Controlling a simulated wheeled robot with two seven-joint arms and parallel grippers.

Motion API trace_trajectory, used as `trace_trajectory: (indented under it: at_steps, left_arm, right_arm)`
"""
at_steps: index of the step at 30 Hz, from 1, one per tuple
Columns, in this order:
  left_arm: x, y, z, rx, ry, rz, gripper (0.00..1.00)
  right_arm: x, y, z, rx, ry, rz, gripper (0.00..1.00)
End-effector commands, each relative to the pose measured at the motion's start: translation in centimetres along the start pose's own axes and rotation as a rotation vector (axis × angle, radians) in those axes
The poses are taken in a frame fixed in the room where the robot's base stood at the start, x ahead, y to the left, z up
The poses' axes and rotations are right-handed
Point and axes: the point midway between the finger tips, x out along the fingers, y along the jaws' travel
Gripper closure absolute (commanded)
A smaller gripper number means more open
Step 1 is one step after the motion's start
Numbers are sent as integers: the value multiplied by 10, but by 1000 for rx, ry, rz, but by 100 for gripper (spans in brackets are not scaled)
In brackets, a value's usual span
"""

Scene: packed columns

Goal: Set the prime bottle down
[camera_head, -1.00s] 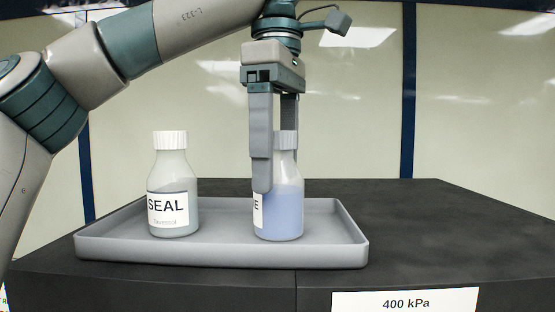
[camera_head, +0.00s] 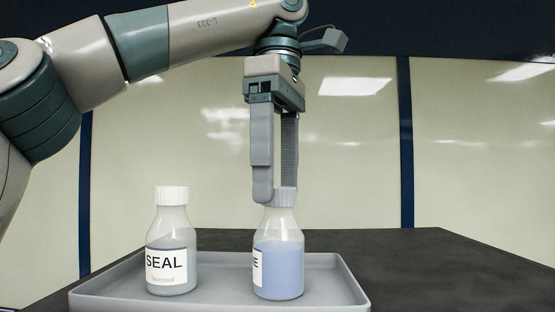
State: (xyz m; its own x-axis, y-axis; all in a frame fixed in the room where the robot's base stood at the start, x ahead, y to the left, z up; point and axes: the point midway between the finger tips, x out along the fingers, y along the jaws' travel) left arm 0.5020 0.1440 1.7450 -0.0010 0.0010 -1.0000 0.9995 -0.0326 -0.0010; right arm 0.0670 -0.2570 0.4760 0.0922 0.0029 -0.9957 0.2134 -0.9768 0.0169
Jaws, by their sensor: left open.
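The prime bottle (camera_head: 279,262) stands upright in the right part of a grey tray. It holds blue liquid, and only the end letter "E" of its label shows. My left gripper (camera_head: 275,195) points straight down above it and is open. Its fingertips are level with the white cap, and the near finger covers the cap's left part. I cannot tell whether the fingers touch the cap. My right gripper is not in view.
A bottle labelled SEAL (camera_head: 172,250) stands upright in the left part of the grey tray (camera_head: 338,280). The tray sits on a dark table (camera_head: 420,265). The table to the right of the tray is clear. Pale wall panels stand behind.

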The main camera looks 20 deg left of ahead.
Motion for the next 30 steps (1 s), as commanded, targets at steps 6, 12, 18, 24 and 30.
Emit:
trace_trajectory:
  at_steps: [6, 12, 18, 24, 30]
  left_arm:
    - [-13, 0, 0, -1, 2, -2, 28]
    - [-20, 0, 0, -1, 0, 1, 28]
    - [-21, 0, 0, 0, -1, 2, 28]
    - [-20, 0, 0, 0, -1, 2, 28]
    - [-20, 0, 0, -1, 0, 2, 28]
  right_arm:
    - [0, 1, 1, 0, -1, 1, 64]
    - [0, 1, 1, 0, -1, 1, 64]
    - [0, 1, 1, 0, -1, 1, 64]
    - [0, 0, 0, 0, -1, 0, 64]
    - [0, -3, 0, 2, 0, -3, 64]
